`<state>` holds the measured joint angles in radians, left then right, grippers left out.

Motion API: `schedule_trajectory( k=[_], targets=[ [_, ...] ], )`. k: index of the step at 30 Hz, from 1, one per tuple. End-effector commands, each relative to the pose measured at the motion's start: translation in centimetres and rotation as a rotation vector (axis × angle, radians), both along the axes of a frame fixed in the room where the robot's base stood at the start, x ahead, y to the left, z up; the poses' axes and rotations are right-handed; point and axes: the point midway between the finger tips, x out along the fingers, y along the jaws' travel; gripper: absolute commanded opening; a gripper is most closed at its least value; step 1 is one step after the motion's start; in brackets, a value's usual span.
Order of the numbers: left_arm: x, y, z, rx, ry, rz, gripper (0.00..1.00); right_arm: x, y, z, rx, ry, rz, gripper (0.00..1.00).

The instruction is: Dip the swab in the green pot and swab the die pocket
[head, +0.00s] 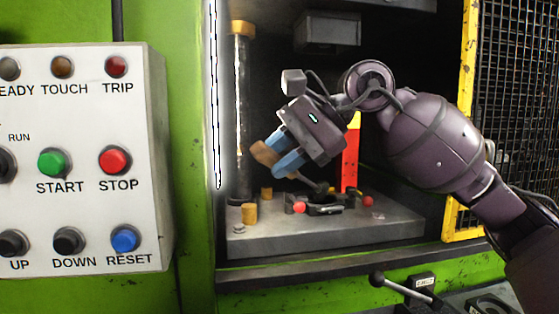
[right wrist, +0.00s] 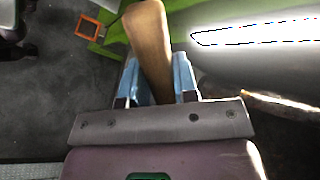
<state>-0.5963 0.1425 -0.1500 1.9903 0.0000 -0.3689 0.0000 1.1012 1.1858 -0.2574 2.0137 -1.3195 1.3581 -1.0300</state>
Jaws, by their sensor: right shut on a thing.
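My right gripper (head: 277,152) is inside the press opening, with its blue fingers shut on the swab's brown wooden handle (head: 262,153). The handle also shows between the fingers in the right wrist view (right wrist: 150,45). The swab tilts down to the right, and its dark head (head: 319,187) is low over the die pocket (head: 322,207). I cannot tell whether it touches the die. The dark die sits on the grey bed, partly hidden behind the swab head. The green pot is not seen in either view. My left gripper is not in view.
A control panel (head: 80,210) with buttons stands at the left. A bright light strip (head: 216,100) and a dark column (head: 241,110) edge the opening. The ram (head: 328,30) hangs above. A yellow-framed mesh guard (head: 515,110) is at the right. The grey bed (head: 385,228) has some bare room.

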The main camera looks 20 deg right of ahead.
Motion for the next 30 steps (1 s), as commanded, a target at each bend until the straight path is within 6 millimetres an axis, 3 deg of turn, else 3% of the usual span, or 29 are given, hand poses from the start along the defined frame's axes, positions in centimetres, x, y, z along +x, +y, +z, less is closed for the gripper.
schedule_trajectory(
  k=[18,30],
  targets=[
    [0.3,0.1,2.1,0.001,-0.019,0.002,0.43,-0.1,0.0,3.3,0.0,-0.005,0.001,0.0],
    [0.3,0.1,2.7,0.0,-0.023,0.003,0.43,-1.2,1.3,3.8,-0.002,-0.005,0.003,0.0]
  ],
)
